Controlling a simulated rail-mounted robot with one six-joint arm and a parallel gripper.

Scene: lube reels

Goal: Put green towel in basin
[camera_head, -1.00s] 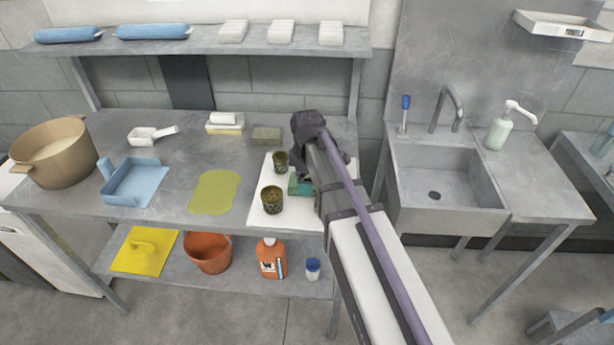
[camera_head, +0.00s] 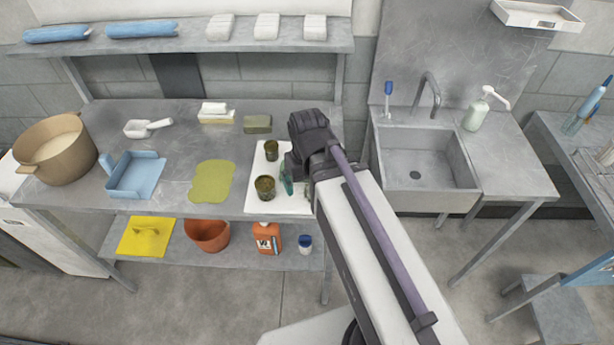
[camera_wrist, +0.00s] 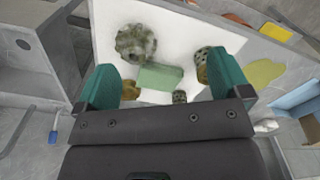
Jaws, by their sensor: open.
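A folded-looking green rectangle (camera_wrist: 160,77), which may be the green towel, lies on a white mat in the wrist view. In that view my gripper (camera_wrist: 165,85) is open, its teal fingers spread on both sides of the green rectangle with nothing clamped. I cannot tell the height between them. In the head view my gripper (camera_head: 297,185) is over the white mat (camera_head: 252,204) and my arm hides its right part. The grey sink basin (camera_head: 415,192) is to the right of the bench and looks empty.
A dark mottled cup-like piece (camera_head: 265,188) and a smaller one (camera_head: 271,150) stand on the mat near my gripper. A flat yellow-green patch (camera_head: 212,180) and a blue tray (camera_head: 137,176) lie left. A faucet (camera_head: 429,95) and soap pump (camera_head: 476,115) border the sink.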

